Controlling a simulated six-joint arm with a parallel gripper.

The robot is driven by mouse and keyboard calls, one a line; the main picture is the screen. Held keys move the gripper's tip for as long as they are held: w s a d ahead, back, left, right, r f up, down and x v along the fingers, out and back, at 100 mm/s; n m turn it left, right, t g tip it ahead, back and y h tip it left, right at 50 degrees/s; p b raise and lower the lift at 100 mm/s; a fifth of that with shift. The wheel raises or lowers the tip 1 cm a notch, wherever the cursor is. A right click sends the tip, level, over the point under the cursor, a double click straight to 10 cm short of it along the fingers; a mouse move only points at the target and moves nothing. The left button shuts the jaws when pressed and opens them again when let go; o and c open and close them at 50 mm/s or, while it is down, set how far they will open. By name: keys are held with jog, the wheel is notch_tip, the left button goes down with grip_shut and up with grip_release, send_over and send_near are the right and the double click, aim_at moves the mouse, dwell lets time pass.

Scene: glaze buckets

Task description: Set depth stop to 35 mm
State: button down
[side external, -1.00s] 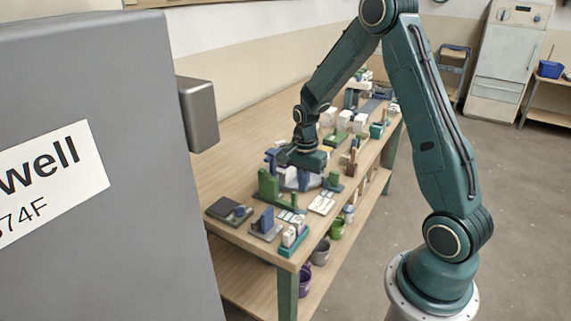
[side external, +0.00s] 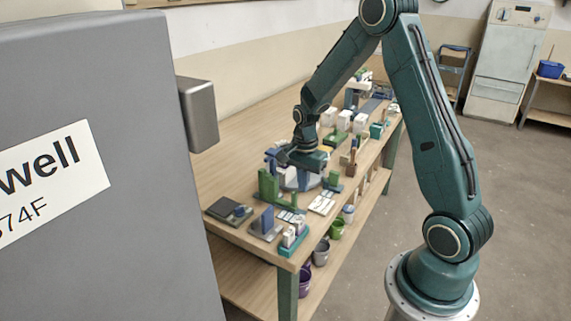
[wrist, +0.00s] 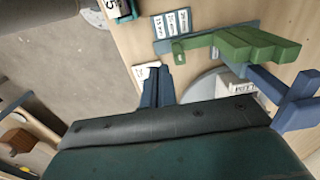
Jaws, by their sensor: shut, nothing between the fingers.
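My gripper (side external: 303,158) is low over the bench, beside a blue fixture and above a round grey-white piece (side external: 290,180). In the wrist view its dark blue fingers (wrist: 157,85) appear close together with nothing seen between them. A green stepped block (side external: 268,187) stands in front of the gripper; green stepped pieces also show in the wrist view (wrist: 245,45). A blue forked part (wrist: 290,100) is at the right. I cannot tell which piece is the depth stop.
Small fixtures crowd the bench, including a dark flat box (side external: 229,210) and a blue upright block (side external: 265,222) near the front. White boxes (side external: 344,119) stand farther back. Buckets (side external: 336,229) sit below the bench edge. The bench's left side (side external: 225,140) is clear.

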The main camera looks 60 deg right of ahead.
aim_at(295, 192)
jog(key=shift+f, duration=0.1)
jog(key=shift+f, duration=1.6)
jog(key=shift+w, duration=1.3)
jog(key=shift+r, duration=0.15)
jog(key=shift+s+r, duration=0.15)
jog(key=shift+r, duration=1.55)
jog(key=shift+s+r, duration=0.15)
jog(key=shift+r, duration=1.5)
